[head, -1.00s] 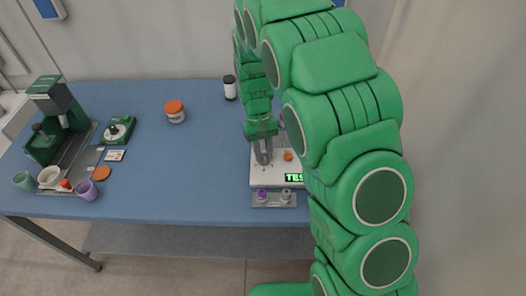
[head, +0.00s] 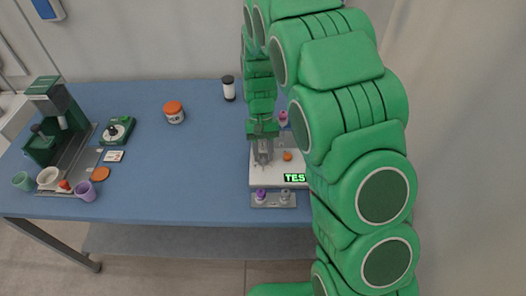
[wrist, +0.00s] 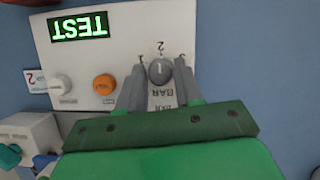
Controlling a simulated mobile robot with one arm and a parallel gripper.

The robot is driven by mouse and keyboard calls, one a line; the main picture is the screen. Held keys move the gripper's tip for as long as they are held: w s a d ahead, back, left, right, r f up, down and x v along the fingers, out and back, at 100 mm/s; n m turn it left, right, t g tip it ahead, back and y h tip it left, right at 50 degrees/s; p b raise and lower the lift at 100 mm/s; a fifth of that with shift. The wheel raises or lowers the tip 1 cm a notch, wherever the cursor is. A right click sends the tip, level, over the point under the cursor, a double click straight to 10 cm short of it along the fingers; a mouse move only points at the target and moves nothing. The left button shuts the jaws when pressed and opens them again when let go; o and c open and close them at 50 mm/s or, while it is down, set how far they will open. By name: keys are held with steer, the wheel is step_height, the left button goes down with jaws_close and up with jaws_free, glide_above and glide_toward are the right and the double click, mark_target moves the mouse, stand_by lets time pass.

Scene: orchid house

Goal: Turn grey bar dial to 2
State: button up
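The grey bar dial (wrist: 160,71) sits on the white machine panel, with the label BAR beside it and small numbers around it, the 2 at the top in the wrist view. A small light mark shows on its face, but I cannot read its setting surely. My gripper (wrist: 161,68) has one finger on each side of the dial, with narrow gaps that look open; contact is unclear. In the head view my gripper (head: 263,158) is over the left part of the white machine (head: 266,180), and the dial is hidden there.
The panel also has an orange button (wrist: 104,84), a white knob (wrist: 60,85) and a green TEST display (wrist: 79,26). A small grey holder (head: 273,200) stands in front. A jar (head: 174,113) and a dark-topped shaker (head: 229,88) stand behind left; the table's middle is clear.

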steer(key=shift+o, duration=1.3)
steer(key=v, duration=0.7)
steer(key=shift+r, duration=0.4)
steer(key=shift+w, duration=0.15)
